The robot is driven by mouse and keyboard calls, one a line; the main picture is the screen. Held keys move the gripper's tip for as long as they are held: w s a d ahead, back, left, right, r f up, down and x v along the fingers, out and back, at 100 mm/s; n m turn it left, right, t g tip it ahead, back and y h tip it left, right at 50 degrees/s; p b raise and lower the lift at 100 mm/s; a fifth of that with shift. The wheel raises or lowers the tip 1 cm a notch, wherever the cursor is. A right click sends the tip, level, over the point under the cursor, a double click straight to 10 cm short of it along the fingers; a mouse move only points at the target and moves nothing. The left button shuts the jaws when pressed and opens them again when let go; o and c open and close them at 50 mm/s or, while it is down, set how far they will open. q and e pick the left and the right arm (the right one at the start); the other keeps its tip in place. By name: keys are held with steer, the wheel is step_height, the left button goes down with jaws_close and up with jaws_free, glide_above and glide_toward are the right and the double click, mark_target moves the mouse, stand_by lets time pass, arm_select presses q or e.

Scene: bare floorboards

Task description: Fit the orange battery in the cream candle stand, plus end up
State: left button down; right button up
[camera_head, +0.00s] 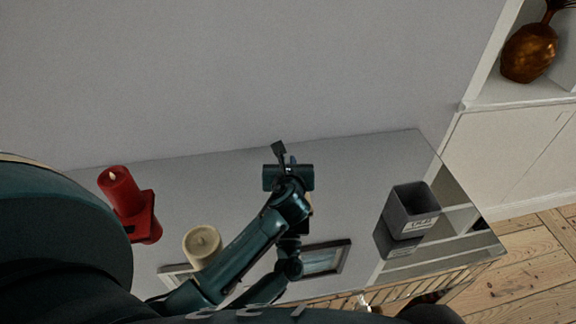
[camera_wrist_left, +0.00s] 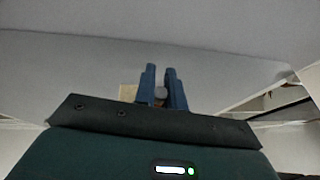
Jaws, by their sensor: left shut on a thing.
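My left gripper (camera_head: 280,155) is above the middle of the glossy tabletop in the head view. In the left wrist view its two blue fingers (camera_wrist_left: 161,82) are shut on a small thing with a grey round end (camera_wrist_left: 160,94). This is likely the battery; its orange side does not show clearly and I cannot tell which end is up. A cream candle piece (camera_head: 203,243) with a round top stands left of my left arm, partly hidden by it. A cream patch (camera_wrist_left: 128,92) shows beside the left finger in the wrist view. My right gripper is not in view.
A red candle (camera_head: 119,187) in a red holder stands at the left. A grey open box (camera_head: 412,207) with a label stands at the right. A framed piece (camera_head: 325,258) shows near my arm. The reflective tabletop (camera_head: 350,175) is clear behind the gripper.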

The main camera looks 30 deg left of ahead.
arm_select(q)
steer(key=shift+f, duration=0.25)
steer(key=c, duration=1.5)
jaws_free()
steer(key=shift+s+d+r, duration=0.15)
steer(key=shift+s+r, duration=0.05)
steer(key=p+v, duration=0.1)
steer(key=v, duration=1)
steer(key=shift+s+r, duration=0.15)
steer(key=shift+s, duration=0.05)
